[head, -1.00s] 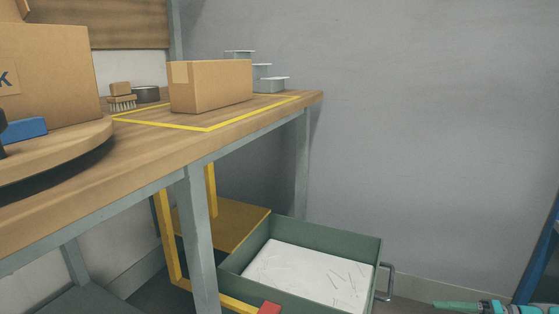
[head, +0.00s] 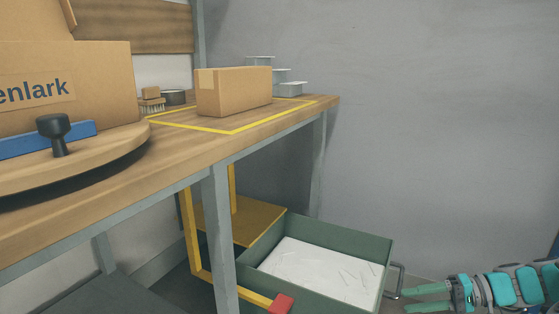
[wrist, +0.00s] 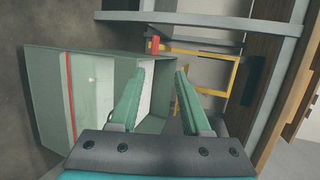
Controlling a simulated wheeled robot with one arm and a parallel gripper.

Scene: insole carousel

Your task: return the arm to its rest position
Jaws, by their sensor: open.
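My gripper (head: 428,298) shows at the lower right of the head view, to the right of the green bin. Its green fingers point left and are apart. In the wrist view my gripper (wrist: 155,88) has its two green fingers spread with nothing held between them. The green bin (wrist: 45,95) lies beyond the fingers there.
The green bin (head: 370,247) with a pale bottom stands low beside the wooden bench (head: 180,160). A carton (head: 235,92) sits inside a yellow outline. A larger box (head: 70,60) stands on the round turntable (head: 100,158). Bare wall lies at right.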

